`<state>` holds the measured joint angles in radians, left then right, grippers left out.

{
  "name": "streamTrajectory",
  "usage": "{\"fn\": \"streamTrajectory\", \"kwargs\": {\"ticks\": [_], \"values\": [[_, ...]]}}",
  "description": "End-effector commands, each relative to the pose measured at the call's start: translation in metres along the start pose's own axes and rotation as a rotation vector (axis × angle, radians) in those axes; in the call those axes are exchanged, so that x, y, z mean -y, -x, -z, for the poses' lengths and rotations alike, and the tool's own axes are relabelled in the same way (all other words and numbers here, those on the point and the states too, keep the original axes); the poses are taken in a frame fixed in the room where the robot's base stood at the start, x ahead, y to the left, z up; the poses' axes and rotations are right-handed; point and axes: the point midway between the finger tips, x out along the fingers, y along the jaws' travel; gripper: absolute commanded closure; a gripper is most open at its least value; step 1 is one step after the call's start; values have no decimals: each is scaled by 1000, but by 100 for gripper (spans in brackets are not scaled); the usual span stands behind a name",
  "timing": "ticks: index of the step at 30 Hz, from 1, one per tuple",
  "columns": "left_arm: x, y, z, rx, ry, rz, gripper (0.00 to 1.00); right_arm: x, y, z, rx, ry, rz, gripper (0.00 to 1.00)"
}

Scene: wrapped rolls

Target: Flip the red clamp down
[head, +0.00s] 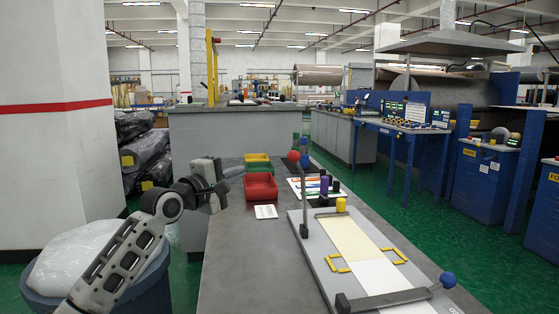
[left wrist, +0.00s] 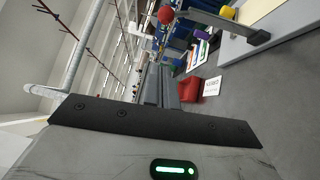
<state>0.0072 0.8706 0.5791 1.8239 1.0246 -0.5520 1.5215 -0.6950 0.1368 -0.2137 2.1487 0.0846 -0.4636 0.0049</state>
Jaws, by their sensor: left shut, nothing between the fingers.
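The red clamp is a grey lever (head: 305,205) with a red ball knob (head: 293,156), standing upright at the far left corner of a grey board (head: 312,262). In the left wrist view the red knob (left wrist: 166,15) and its lever (left wrist: 215,22) show at the top, apart from the gripper. A second clamp (head: 395,298) with a blue knob (head: 448,280) lies flat across the white sheet at the board's near end. My left gripper (head: 232,172) is shut and empty, left of the red clamp and above the table's left edge. My right gripper is out of view.
A red bin (head: 260,187) and a yellow-green bin (head: 257,162) stand on the table (head: 235,265) between my left gripper and the clamp's far side. A small white card (head: 266,212) lies before them. A purple cylinder (head: 324,185) stands behind the board. The table's near left is clear.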

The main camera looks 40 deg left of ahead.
Motion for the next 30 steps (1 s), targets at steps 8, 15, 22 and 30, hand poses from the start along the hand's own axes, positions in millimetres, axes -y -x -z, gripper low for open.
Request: {"fn": "streamTrajectory", "kwargs": {"ticks": [8, 15, 22, 30], "values": [[-4, -39, 1, -1, -1, -3, 100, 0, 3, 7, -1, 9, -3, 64], [-4, -82, 1, -2, 1, -3, 100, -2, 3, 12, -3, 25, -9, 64], [-4, -112, -14, 1, 2, -2, 100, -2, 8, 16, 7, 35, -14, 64], [-1, -126, -28, -1, -2, 0, 100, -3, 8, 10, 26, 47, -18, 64]]}}
